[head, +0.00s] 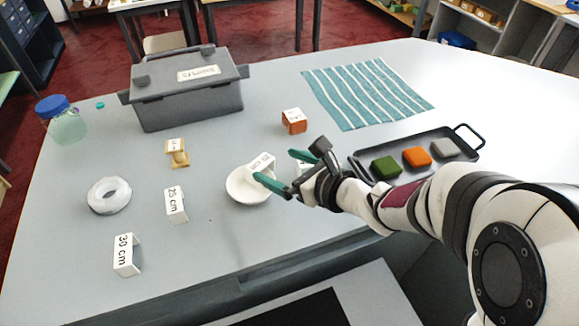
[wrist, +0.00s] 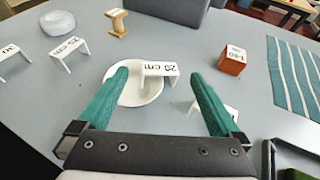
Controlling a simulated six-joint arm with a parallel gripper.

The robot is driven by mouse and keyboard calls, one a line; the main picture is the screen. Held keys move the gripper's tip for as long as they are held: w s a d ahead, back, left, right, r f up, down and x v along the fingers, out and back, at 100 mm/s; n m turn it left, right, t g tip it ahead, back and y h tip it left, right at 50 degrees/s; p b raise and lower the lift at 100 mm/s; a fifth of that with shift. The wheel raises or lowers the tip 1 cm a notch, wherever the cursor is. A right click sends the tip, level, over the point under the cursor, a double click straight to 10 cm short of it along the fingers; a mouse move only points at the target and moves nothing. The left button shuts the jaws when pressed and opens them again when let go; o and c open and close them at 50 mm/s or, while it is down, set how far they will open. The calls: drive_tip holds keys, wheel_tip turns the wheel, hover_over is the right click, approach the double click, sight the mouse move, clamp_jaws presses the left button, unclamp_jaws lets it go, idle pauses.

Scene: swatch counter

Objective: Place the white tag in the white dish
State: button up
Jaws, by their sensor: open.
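The white dish (head: 238,192) lies on the grey counter. A white bracket-shaped tag marked 20 cm (head: 262,162) is at its far right side, overlapping the dish. In the wrist view the tag (wrist: 160,69) stands over the right part of the dish (wrist: 117,97), its right end reaching past the rim. I cannot tell whether both its legs rest inside. My gripper (head: 275,165) is open, with green fingers. In the wrist view the fingertips (wrist: 160,75) are on either side of the tag, apart from it. The left finger covers part of the dish.
White tags marked 25 cm (head: 176,205) and 30 cm (head: 127,254) stand left; another is partly hidden behind the right finger (wrist: 232,112). A tape roll (head: 95,206), wooden spool (head: 177,160), orange cube (head: 294,128), grey box (head: 190,105) and black tray (head: 365,157) stand around.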

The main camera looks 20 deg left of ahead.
drive_tip(key=w+d+r+m+t+h, duration=0.1)
drive_tip(key=w+d+m+t+h, duration=0.2)
drive_tip(key=d+m, duration=0.6)
drive_tip(key=w+d+m+t+h, duration=0.2)
drive_tip(key=d+m+h, duration=0.3)
drive_tip(key=d+m, duration=0.4)
drive_tip(key=s+d+m+g+h, duration=0.2)
drive_tip(key=s+d+m+h, duration=0.2)
drive_tip(key=d+m, duration=0.5)
drive_tip(key=s+d+f+m+g+h, duration=0.1)
drive_tip(key=s+d+f+m+g, duration=0.15)
drive_tip(key=s+m, duration=0.8)
drive_tip(key=s+a+m+g+y, duration=0.1)
drive_tip(key=s+m+g, duration=0.1)
drive_tip(key=s+m, duration=0.4)
drive_tip(key=s+a+m+g+y, duration=0.1)
drive_tip(key=s+a+m+g, duration=0.1)
drive_tip(key=s+m, duration=0.5)
drive_tip(key=m+g, duration=0.1)
drive_tip(key=m, duration=0.3)
drive_tip(key=shift+a+m+g, duration=0.3)
drive_tip(key=shift+m+g, duration=0.05)
